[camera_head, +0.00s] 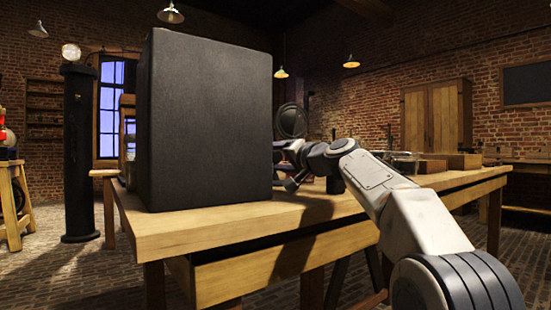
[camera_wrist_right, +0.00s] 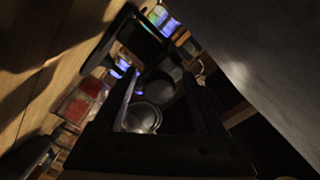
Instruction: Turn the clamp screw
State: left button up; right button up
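My right gripper (camera_head: 291,182) reaches in from the right over the table, just beside the right edge of a large black box. In the right wrist view its two dark fingers (camera_wrist_right: 160,78) stand apart, with no thing clearly held between them. A round glass jar (camera_wrist_right: 143,117) and a dark round part lie beyond the fingers in that view. I cannot make out the clamp screw; the wrist view is dark, and the black box hides part of the table in the head view. My left gripper is not in view.
The tall black box (camera_head: 205,125) stands upright on the near left of the wooden table (camera_head: 250,225) and blocks the view behind it. A dark round disc (camera_head: 292,120) rises behind my right gripper. Glassware (camera_head: 404,158) and a wooden box (camera_head: 463,160) stand farther right.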

jog(key=shift+d+r, duration=0.1)
jog(key=shift+d, duration=0.05)
jog(key=shift+s+d, duration=0.15)
jog(key=shift+s, duration=0.1)
jog(key=b+v, duration=0.2)
jog(key=v, duration=0.6)
jog(key=shift+s+d, duration=0.15)
jog(key=shift+s, duration=0.05)
jog(key=shift+s+d, duration=0.35)
jog(key=shift+s, duration=0.15)
